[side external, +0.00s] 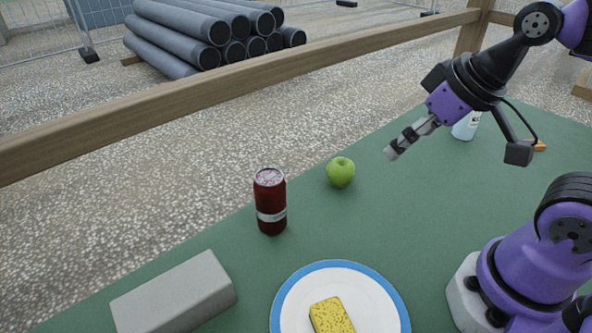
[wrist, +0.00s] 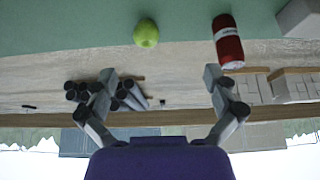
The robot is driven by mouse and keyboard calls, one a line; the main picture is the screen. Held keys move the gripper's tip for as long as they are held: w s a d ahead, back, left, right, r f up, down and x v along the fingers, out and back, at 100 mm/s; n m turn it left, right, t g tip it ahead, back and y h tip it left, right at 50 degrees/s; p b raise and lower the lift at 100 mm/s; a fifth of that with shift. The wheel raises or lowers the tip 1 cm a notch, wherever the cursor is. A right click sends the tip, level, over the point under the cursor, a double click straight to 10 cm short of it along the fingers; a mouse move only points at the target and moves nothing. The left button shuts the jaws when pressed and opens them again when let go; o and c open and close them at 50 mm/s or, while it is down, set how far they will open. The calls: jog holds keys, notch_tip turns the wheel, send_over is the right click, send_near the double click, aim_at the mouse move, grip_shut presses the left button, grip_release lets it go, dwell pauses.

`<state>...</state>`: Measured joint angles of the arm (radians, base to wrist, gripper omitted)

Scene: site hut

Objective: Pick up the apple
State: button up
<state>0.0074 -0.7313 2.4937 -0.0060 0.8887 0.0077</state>
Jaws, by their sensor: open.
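A green apple (side external: 340,172) stands on the green table near its far edge, just right of a dark red can. In the wrist view the apple (wrist: 146,33) is near the top, a little left of centre. My gripper (side external: 391,152) is above the table, to the right of the apple and apart from it. In the wrist view my gripper (wrist: 158,76) has its two fingers spread wide, with nothing between them.
The dark red can (side external: 271,201) stands upright close to the apple. A grey block (side external: 174,296) and a blue-rimmed plate (side external: 392,296) with a yellow sponge (side external: 331,316) are nearer. A bottle (side external: 466,126) stands behind my gripper. A wooden rail (side external: 230,90) runs beyond the table.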

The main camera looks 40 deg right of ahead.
aim_at(347, 164)
jog(key=w+d+f+m, duration=0.1)
jog(key=w+f, duration=0.2)
jog(key=w, duration=0.1)
jog(key=w+d+f+m, duration=0.1)
jog(key=w+f+m, duration=0.1)
jog(key=w+f, duration=0.2)
jog(key=w+d+f+m+y, duration=0.1)
jog(key=w+f, duration=0.2)
jog(key=shift+w+d+f+m, duration=0.3)
jog(key=shift+w+f, duration=0.05)
jog(key=shift+w, duration=0.05)
jog(key=shift+s+d+x, duration=0.1)
jog(key=shift+d+x, duration=0.05)
jog(key=shift+x, duration=1.45)
jog(key=shift+s+d+x, duration=0.1)
jog(key=shift+x, duration=1.5)
jog(key=shift+f, duration=0.15)
jog(key=c, duration=1.3)
